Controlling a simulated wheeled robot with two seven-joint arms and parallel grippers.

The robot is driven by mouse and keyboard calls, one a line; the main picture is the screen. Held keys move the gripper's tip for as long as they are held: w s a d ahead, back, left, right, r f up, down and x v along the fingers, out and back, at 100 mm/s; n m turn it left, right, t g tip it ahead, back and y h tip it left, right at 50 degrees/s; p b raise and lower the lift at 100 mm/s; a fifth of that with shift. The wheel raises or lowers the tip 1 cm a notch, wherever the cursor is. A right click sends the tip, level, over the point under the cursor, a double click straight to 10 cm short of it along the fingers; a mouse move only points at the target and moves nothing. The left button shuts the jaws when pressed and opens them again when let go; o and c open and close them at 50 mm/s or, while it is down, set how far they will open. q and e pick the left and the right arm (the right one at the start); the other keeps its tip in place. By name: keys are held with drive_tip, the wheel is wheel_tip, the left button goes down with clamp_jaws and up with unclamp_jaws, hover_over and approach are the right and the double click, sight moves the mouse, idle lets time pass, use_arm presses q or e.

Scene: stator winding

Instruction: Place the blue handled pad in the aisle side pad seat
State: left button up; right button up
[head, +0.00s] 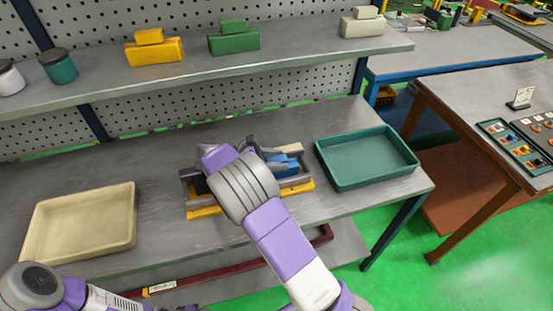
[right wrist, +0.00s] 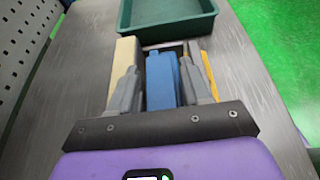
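The blue handled pad (head: 287,152) lies low in a fixture (head: 308,184) with grey walls and a yellow base, mid-bench. The right wrist view shows the blue pad (right wrist: 162,80) between the two grey fingers of my right gripper (right wrist: 160,75), with a narrow gap at the left finger. The gripper looks open around it. In the head view my right arm and hand cover much of the fixture, so the pad seats and the pad's underside are hidden. My left arm shows at the lower left; its gripper is out of view.
An empty teal tray (head: 368,181) stands right of the fixture, and a cream tray (head: 38,235) stands at the left. The shelf (head: 300,58) above holds yellow (head: 155,51), green (head: 234,41) and cream (head: 362,26) handled blocks and two jars. Bare bench lies between cream tray and fixture.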

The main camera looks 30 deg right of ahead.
drive_tip(key=shift+o, duration=0.8)
drive_tip(key=shift+r, duration=0.15)
drive_tip(key=shift+w+a+r, duration=0.1)
drive_tip(key=shift+r, duration=0.1)
drive_tip(key=p+v, duration=0.2)
drive_tip(key=v, duration=0.9)
drive_tip(key=shift+a, duration=0.35)
